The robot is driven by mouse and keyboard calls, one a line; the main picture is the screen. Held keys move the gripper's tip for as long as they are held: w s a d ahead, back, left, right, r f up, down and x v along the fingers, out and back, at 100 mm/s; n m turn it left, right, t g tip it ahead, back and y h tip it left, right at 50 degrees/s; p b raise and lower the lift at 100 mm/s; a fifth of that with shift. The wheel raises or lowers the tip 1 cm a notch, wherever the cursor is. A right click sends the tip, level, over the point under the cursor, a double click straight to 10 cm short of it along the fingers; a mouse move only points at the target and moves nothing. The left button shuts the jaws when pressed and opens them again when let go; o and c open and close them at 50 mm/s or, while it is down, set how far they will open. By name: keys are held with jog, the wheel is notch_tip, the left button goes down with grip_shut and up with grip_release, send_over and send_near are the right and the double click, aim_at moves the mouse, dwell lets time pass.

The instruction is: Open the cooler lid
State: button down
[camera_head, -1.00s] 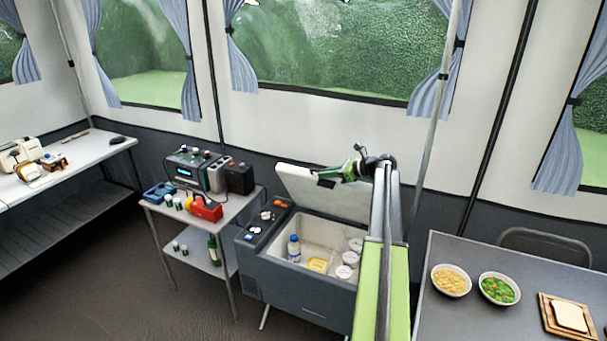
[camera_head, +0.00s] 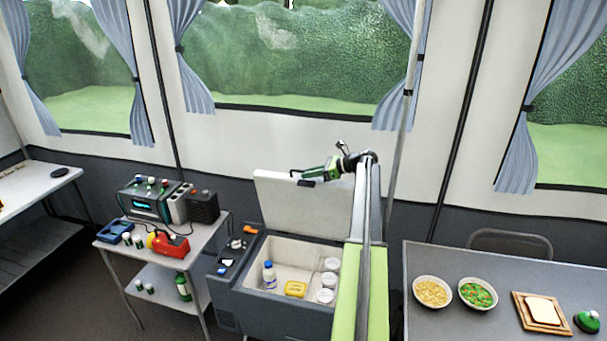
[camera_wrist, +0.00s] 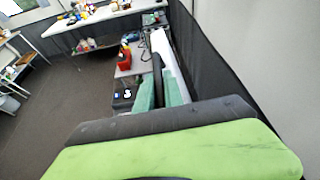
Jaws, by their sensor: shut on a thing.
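The cooler (camera_head: 275,313) is a dark grey box with a pale interior, standing on the floor in the middle of the head view. Its white lid (camera_head: 290,218) is raised and stands nearly upright at the back. My gripper (camera_head: 310,180) is at the lid's top edge, shut on the lid or a dark handle there. In the wrist view my gripper's green fingers (camera_wrist: 160,95) close around a dark strip beside the white lid (camera_wrist: 168,65). Inside the cooler are a bottle (camera_head: 269,276), a yellow tub (camera_head: 295,289) and several white-lidded containers (camera_head: 326,281).
A small side table (camera_head: 190,240) with devices and a red item (camera_head: 170,244) stands left of the cooler. A grey table (camera_head: 440,325) with bowls (camera_head: 433,291) and a bread board (camera_head: 541,313) is on the right. The tent wall is close behind the lid.

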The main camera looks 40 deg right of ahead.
jog(key=c, duration=1.7)
grip_release()
jog(key=shift+c, duration=0.2)
jog(key=shift+w+a, duration=0.15)
jog(key=shift+a, duration=0.1)
jog(key=p+v, duration=0.6)
jog(key=v, duration=1.1)
jog(key=shift+d+p, duration=0.25)
jog(key=shift+p, duration=0.15)
jog(key=shift+r, duration=0.1)
